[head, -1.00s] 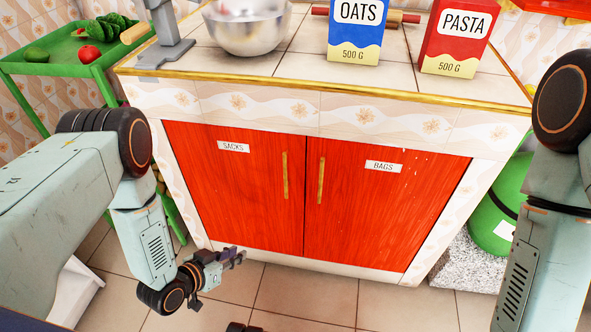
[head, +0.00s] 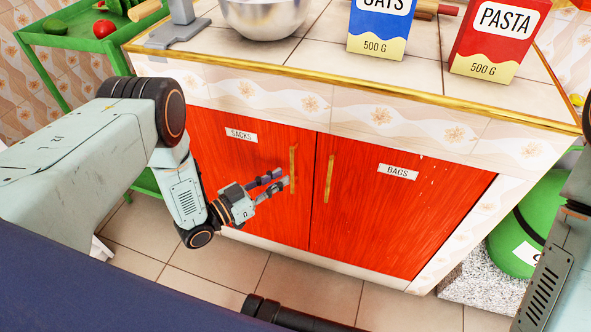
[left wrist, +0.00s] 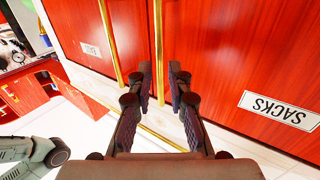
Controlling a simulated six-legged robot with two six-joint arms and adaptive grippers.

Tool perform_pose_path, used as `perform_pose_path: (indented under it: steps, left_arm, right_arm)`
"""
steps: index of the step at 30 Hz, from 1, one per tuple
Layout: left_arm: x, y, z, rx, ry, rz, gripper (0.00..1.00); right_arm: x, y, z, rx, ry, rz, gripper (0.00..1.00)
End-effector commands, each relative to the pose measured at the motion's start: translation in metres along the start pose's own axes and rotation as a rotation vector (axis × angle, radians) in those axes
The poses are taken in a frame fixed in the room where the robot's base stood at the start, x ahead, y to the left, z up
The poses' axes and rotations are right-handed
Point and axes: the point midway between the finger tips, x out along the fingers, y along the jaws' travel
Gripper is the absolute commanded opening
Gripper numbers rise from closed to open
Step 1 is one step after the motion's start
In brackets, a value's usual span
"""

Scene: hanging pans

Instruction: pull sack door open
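The red sack door (head: 240,170), labelled SACKS, is the left door of the cabinet and is closed. Its upright gold handle (head: 292,170) is near its right edge. My left gripper (head: 281,182) is open and empty in front of this door, with its fingertips at the handle's left side in the head view. In the left wrist view, the picture is upside down, and the sack handle (left wrist: 159,40) shows between the two spread fingers (left wrist: 162,78). I cannot tell whether the fingertips touch it. My right gripper is out of view.
The closed bags door (head: 390,210) with its own gold handle (head: 329,178) is just to the right. The countertop edge (head: 350,90) overhangs above. A green cart (head: 75,40) stands left and a green bin (head: 520,240) right.

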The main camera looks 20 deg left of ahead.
Motion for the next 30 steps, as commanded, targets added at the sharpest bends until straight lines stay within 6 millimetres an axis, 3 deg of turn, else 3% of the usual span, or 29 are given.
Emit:
perform_pose_path:
  steps: [6, 12, 21, 28, 30]
  left_arm:
    - [0.035, 0.001, 0.002, 0.001, 0.001, 0.002, 0.18]
    - [0.054, 0.002, 0.002, -0.001, -0.001, 0.0, 0.18]
    - [0.059, 0.001, 0.001, -0.002, -0.002, -0.001, 0.18]
    - [0.059, 0.001, 0.001, -0.002, -0.002, -0.001, 0.0]
    - [0.059, 0.001, 0.001, -0.002, -0.002, -0.001, 0.0]
  right_arm:
    - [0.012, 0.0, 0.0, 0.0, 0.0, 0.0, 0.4]
    - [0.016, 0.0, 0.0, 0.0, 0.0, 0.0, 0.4]
    - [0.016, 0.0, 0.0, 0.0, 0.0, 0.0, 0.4]
    - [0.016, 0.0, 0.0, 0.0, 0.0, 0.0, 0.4]
    - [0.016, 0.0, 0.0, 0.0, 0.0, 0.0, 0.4]
